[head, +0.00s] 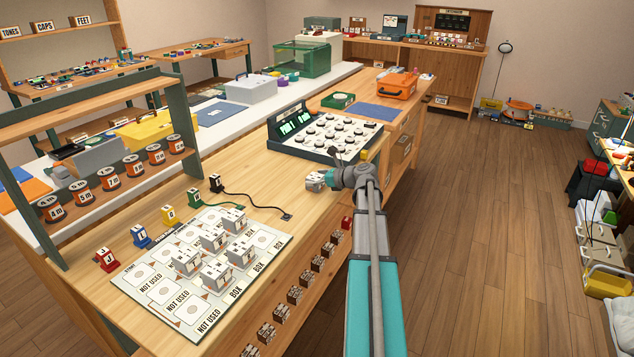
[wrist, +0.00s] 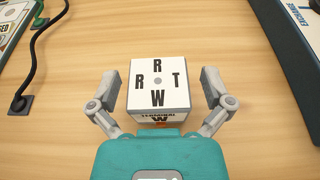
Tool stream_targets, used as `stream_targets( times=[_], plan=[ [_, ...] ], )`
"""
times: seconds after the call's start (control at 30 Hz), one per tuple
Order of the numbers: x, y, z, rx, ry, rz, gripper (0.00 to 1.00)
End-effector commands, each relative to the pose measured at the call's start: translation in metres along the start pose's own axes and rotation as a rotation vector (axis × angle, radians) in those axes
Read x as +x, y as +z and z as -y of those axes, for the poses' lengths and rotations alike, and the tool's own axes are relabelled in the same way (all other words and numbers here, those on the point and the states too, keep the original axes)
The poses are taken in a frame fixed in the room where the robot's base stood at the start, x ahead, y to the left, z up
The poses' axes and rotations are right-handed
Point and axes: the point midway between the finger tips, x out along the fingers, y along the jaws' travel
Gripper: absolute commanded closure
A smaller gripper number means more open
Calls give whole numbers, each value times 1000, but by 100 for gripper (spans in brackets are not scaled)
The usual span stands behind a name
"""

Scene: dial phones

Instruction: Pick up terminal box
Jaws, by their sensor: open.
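A white terminal box (wrist: 148,72) stands on the wooden bench in the wrist view, its top lettered R, R, T and W, with "TERMINAL" on the side towards me. In the head view it is the small white box (head: 314,182) at the end of my arm. My gripper (wrist: 159,84) is open, with one grey finger on each side of the box. A gap shows between each finger and the box. The head view also shows my gripper (head: 328,180) low over the bench; the arm partly hides the box there.
Several similar white boxes stand on a printed board (head: 150,292) at the left. A black cable (head: 252,202) ends in a plug (wrist: 19,104) left of the box. A dial-covered exchange unit (head: 325,134) stands behind. Bare bench surrounds the box.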

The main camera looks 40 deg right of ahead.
Motion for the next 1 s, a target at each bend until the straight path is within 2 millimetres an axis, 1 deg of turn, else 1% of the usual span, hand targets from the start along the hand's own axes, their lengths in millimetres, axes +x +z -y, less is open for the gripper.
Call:
stream_targets(
  times=[0.17,0.27,0.3,0.37,0.4,0.6,1.0],
  plan=[
    [0,0,0,0,1,0,0],
    [0,0,0,0,1,0,17],
    [0,0,0,0,1,0,24],
    [0,0,0,0,1,0,35],
    [0,0,0,0,1,0,43],
    [1,0,-1,-1,1,0,79],
    [0,3,-1,-1,2,0,79]
  ],
)
